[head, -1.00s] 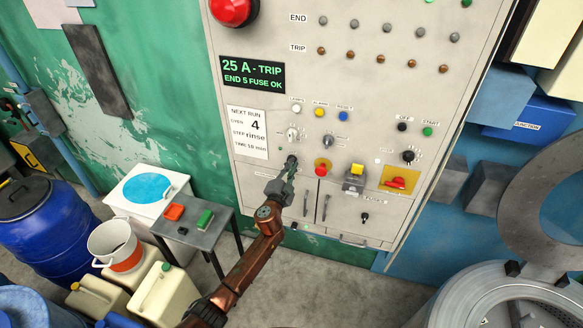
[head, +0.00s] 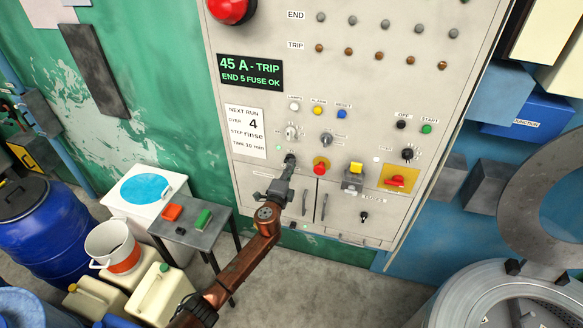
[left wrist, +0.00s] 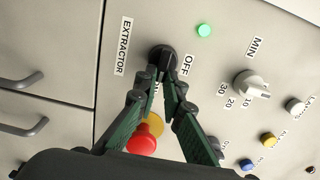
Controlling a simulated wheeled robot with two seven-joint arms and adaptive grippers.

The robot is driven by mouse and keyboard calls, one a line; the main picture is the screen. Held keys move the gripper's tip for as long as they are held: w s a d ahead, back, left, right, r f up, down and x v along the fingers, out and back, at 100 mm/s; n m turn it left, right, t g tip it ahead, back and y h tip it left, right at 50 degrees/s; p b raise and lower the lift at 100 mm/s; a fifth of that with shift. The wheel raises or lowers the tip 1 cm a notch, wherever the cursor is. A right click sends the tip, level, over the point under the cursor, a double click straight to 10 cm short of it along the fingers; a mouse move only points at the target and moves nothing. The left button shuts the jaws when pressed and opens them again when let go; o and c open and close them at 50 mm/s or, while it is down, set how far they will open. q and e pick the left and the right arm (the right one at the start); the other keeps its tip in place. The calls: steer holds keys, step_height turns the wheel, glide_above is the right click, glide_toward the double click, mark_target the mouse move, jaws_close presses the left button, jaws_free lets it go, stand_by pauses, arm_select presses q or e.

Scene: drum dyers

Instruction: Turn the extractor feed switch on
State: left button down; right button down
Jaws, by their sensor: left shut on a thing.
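The extractor switch is a black rotary knob on the grey panel, just under the fingers in the left wrist view (left wrist: 163,57); it also shows in the head view (head: 290,159). An EXTRACTOR label is beside it, and an OFF label is on its other side. Another label is mostly hidden behind the fingers. My left gripper (head: 284,172) reaches the panel, its fingertips (left wrist: 160,84) closed on the knob from both sides. The knob's pointer direction is hard to tell. A green lamp (left wrist: 204,30) near the knob is lit. My right gripper is out of view.
A red push button on a yellow base (left wrist: 143,138) sits close beside the fingers. A white timer knob (left wrist: 251,84) is nearby. The display (head: 250,71) reads 45 A - TRIP. A small grey table (head: 190,232) and jerrycans (head: 160,290) stand at lower left.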

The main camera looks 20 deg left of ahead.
arm_select(q)
steer(key=shift+f, duration=0.1)
stand_by(0.4)
steer(key=c, duration=2)
jaws_free()
steer(key=shift+c, duration=0.2)
steer(key=s, duration=1.2)
steer(key=shift+a, duration=0.2)
